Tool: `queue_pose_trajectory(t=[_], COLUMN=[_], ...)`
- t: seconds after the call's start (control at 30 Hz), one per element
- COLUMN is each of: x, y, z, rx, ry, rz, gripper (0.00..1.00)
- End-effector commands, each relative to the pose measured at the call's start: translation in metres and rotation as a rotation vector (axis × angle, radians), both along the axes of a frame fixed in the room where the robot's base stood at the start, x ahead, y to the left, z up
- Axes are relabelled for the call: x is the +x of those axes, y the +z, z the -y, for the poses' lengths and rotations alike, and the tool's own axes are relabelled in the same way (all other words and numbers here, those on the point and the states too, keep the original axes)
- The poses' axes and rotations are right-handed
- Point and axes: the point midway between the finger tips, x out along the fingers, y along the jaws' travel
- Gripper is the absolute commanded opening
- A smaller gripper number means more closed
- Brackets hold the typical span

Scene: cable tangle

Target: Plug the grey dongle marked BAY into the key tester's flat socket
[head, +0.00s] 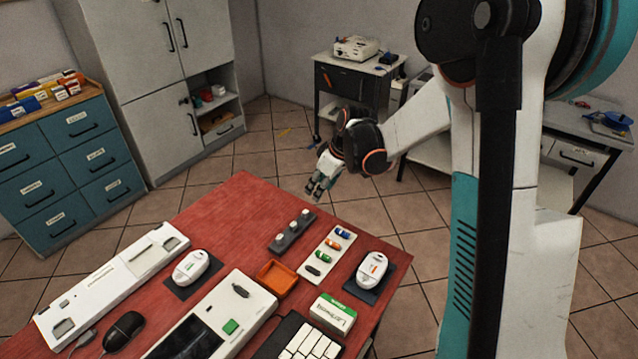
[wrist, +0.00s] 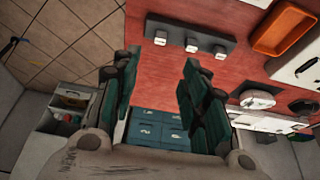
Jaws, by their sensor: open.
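A dark rack (head: 292,231) with three small pale grey pieces, possibly dongles, lies near the far edge of the red table. The rack (wrist: 215,33) and its pieces (wrist: 191,45) also show in the wrist view. No marking is readable, so I cannot tell which is BAY. A white unit (head: 258,290) with a dark screen and a green button lies at the front. It may be the key tester; its flat socket cannot be made out. My gripper (head: 320,187) is open and empty beyond the table's far edge. Its fingers (wrist: 158,68) are apart in the wrist view.
An orange tray (head: 277,268) and a white board (head: 316,266) with coloured pieces lie mid-table. White mice sit on dark pads left (head: 190,267) and right (head: 372,270). A green-and-white box (head: 333,314) stands at the front. The far left tabletop (head: 225,205) is bare.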

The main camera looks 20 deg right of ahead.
Motion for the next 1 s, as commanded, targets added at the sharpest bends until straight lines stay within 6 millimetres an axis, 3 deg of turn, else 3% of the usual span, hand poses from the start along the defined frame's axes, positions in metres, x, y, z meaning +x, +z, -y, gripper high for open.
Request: queue_pose_trajectory(t=[0.27, 0.8, 1.0], x=[0.009, 0.037, 0.042], y=[-0.025, -0.111, -0.126], z=[-0.005, -0.026, -0.030], rx=[0.001, 0.001, 0.001], ry=[0.006, 0.004, 0.004], rz=[-0.001, 0.000, 0.000], gripper=[0.41, 0.41, 0.41])
